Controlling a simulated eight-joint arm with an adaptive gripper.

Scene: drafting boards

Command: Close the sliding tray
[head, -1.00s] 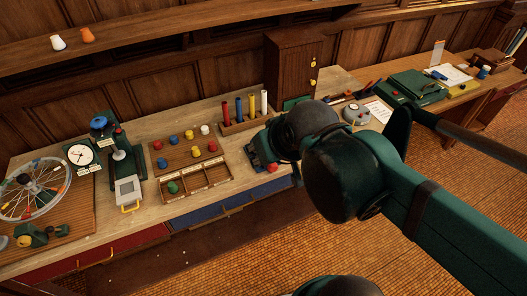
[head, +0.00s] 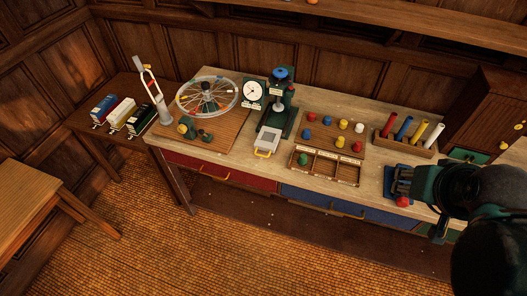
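The pale grey sliding tray (head: 266,140) with a yellow handle (head: 263,154) juts out toward the front of the bench, from the base of a dark green press (head: 276,117) with a blue knob. It looks pulled out and empty. My gripper (head: 427,196) is at the right, near a blue stand and a red ball, well apart from the tray. Its fingers are dark and partly hidden by my arm, so whether they are open or shut is unclear.
A dial gauge (head: 252,93) and a spoked wheel (head: 208,97) stand left of the press. A board of coloured knobs (head: 331,132) and a compartment box (head: 327,166) stand to its right. Red (head: 222,173) and blue (head: 345,207) drawers are below. Floor in front is clear.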

